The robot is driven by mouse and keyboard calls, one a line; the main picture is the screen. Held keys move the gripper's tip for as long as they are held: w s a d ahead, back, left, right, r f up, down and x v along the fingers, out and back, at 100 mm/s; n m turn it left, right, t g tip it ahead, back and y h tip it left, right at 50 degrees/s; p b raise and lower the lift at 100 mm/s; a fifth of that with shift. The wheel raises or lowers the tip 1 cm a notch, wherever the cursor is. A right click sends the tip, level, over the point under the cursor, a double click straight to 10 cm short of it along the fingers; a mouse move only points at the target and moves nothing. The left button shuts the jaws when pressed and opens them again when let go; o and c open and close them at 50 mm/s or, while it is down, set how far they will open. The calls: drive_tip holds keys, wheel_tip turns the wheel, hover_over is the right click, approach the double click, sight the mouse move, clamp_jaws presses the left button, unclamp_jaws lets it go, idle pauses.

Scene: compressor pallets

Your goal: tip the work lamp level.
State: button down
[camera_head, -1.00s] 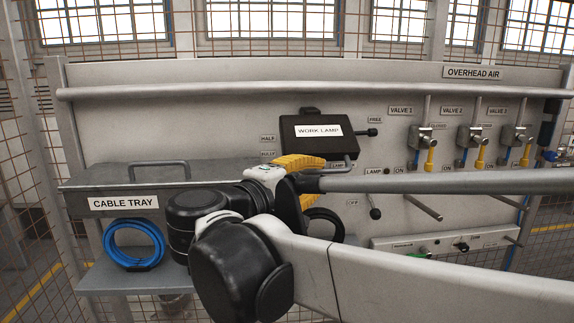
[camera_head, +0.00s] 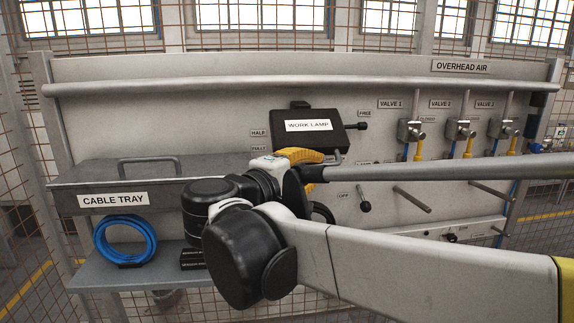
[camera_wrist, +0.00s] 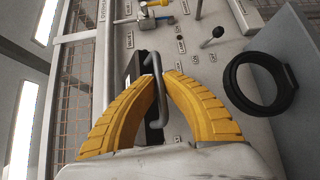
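The work lamp (camera_head: 306,137) is a dark box with a white WORK LAMP label, mounted on the grey panel. Its metal handle (camera_head: 338,157) sticks out at its lower right, partly behind my gripper. In the wrist view the lamp (camera_wrist: 131,68) is a dark strip behind the looped metal handle (camera_wrist: 160,118). My gripper (camera_wrist: 158,76) has its two yellow fingers drawn together with the handle bar between the tips; they appear to touch it. In the head view my gripper (camera_head: 317,165) is just below the lamp, its tips partly hidden.
A knob (camera_head: 362,126) under a FREE label is at the lamp's right. Lever valves (camera_head: 410,131) and projecting rods (camera_head: 412,200) are further right. The cable tray (camera_head: 90,175) and blue coil (camera_head: 125,240) are at left. A black ring (camera_wrist: 284,85) is beside my gripper.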

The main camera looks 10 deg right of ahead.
sight(318, 137)
drive_tip(key=shift+n+g+y, duration=0.6)
drive_tip(key=shift+n+g, duration=0.1)
drive_tip(key=shift+n, duration=0.2)
drive_tip(key=shift+s+r+p, duration=0.25)
drive_tip(key=shift+r+p, duration=0.45)
drive_tip(key=shift+p, duration=0.05)
drive_tip(key=shift+s+r+p, duration=0.2)
drive_tip(key=shift+r+p, duration=0.55)
drive_tip(key=shift+s+r+p, duration=0.25)
drive_tip(key=shift+r+p, duration=0.45)
drive_tip(key=shift+p, duration=0.05)
drive_tip(key=shift+s+r+n+g+y+p, duration=0.25)
drive_tip(key=shift+r+p, duration=0.3)
drive_tip(key=shift+r, duration=0.3)
drive_tip(key=shift+s+r+n+g+y+p, duration=0.15)
drive_tip(key=shift+r+g+p, duration=0.2)
drive_tip(key=shift+r+p, duration=0.35)
drive_tip(key=shift+r, duration=0.15)
drive_tip(key=c, duration=1.8)
unclamp_jaws()
drive_tip(key=shift+w, duration=0.2)
